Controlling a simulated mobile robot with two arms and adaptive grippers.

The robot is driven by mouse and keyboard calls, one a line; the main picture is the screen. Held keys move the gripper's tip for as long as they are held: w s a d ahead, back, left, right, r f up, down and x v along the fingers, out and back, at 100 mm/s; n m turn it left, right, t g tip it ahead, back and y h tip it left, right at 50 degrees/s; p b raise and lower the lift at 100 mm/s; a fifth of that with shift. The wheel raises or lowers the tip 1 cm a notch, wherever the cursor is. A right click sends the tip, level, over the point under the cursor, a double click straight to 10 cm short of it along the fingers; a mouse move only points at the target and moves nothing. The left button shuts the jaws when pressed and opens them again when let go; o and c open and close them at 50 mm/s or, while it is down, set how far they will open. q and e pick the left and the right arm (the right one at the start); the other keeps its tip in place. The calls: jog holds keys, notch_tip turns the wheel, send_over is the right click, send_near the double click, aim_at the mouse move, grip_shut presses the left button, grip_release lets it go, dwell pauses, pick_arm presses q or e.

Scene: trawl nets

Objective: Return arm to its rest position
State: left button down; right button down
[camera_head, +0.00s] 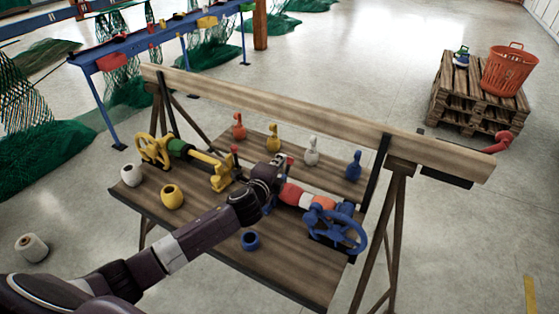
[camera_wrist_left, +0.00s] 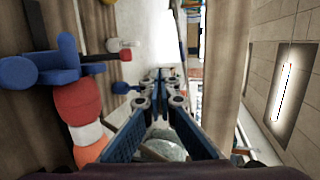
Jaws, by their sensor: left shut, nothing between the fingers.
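My left arm reaches from the lower left over the wooden bench (camera_head: 300,277). Its gripper (camera_head: 283,161) is small and partly hidden by the wrist in the head view. It is above the bench, between the yellow wheel device (camera_head: 153,148) with a green section and the blue wheel device (camera_head: 338,228) with a red and white section. In the left wrist view the gripper's blue fingers (camera_wrist_left: 160,78) meet at the tips and are empty. The blue device (camera_wrist_left: 45,68) and its red and white roll (camera_wrist_left: 82,110) are left of the fingers there. My right gripper is not in view.
Red (camera_head: 239,128), yellow (camera_head: 273,138), white (camera_head: 312,152) and blue (camera_head: 353,166) bottle-shaped pieces stand on the rear shelf. White (camera_head: 131,175), yellow (camera_head: 172,196) and blue (camera_head: 250,240) spools sit on the bench. A thick beam (camera_head: 300,105) runs behind. An orange basket (camera_head: 508,70) stands on pallets.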

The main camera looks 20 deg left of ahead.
pick_arm(q)
jog(key=shift+s+r, duration=0.2)
jog(key=shift+s, duration=0.1)
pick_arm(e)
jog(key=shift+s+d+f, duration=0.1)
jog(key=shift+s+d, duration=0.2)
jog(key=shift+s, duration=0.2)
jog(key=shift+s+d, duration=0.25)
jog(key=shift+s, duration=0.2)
